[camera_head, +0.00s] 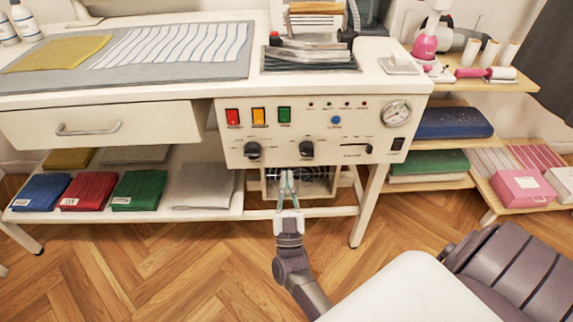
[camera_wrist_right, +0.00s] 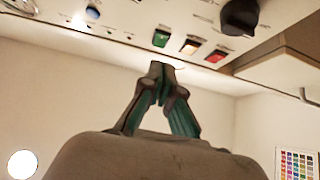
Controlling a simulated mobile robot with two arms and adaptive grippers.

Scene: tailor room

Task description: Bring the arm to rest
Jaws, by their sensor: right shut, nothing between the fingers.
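My right gripper (camera_head: 287,184) is shut and empty. In the head view it stands in front of the lower shelf opening, below the control panel (camera_head: 318,131), with its fingertips upward in the picture. My right arm (camera_head: 292,268) runs down from it over the wooden floor. In the right wrist view the closed fingers (camera_wrist_right: 160,72) show below the panel's coloured buttons, with nothing between them. I cannot tell how far the fingertips are from the panel. My left gripper is not in view.
The white worktable (camera_head: 395,89) carries a grey mat (camera_head: 235,64) with cloths. A drawer (camera_head: 99,125) with a handle is at left. Folded cloths lie on the lower shelf (camera_head: 225,212). Wooden shelves (camera_head: 430,184) stand at right. The floor (camera_head: 170,270) at front left is clear.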

